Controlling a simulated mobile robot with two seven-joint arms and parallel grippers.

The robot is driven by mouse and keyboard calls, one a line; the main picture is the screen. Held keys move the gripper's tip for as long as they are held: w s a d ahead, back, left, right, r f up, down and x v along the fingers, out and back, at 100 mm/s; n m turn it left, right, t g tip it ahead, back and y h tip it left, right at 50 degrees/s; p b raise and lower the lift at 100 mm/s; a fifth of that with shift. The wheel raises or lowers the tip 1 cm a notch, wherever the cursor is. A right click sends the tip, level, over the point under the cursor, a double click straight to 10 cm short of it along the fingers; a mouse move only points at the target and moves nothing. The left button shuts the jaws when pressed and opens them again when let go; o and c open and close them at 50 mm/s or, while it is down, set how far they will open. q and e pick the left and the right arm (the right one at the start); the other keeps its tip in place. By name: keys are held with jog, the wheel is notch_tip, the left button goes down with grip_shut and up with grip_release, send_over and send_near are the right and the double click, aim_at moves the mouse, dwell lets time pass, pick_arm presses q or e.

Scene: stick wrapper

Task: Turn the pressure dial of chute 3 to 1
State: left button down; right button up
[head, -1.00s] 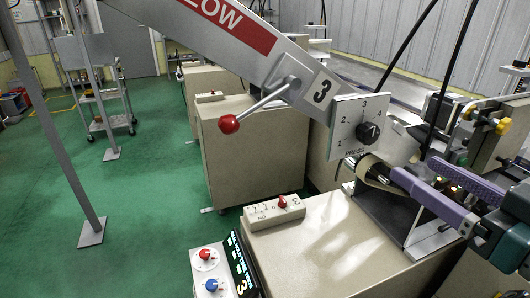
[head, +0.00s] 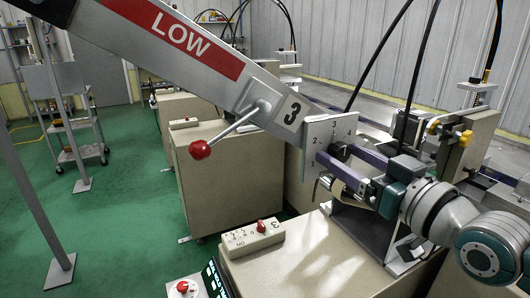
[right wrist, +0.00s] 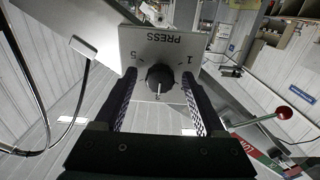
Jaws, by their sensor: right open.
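The pressure dial of chute 3 is a black knob (head: 340,152) on a pale square plate (head: 318,131) numbered 1 to 5, below the "3" label (head: 292,112) on the sloping grey chute arm. In the right wrist view the knob (right wrist: 159,77) has a white pointer line directed toward the 3 side of the plate (right wrist: 190,42). My right gripper (right wrist: 160,82) is open, with one finger on each side of the knob and visible gaps between. In the head view my right gripper (head: 342,168) reaches the plate from the right and partly hides the knob. My left gripper is not in view.
A lever with a red ball (head: 200,150) sticks out left of the plate. Below are a beige cabinet (head: 300,262), a switch box with a red knob (head: 254,238) and a control panel (head: 182,288). Other machine parts (head: 465,140) stand close behind my right arm.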

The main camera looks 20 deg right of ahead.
jog(key=shift+c, duration=0.4)
grip_shut()
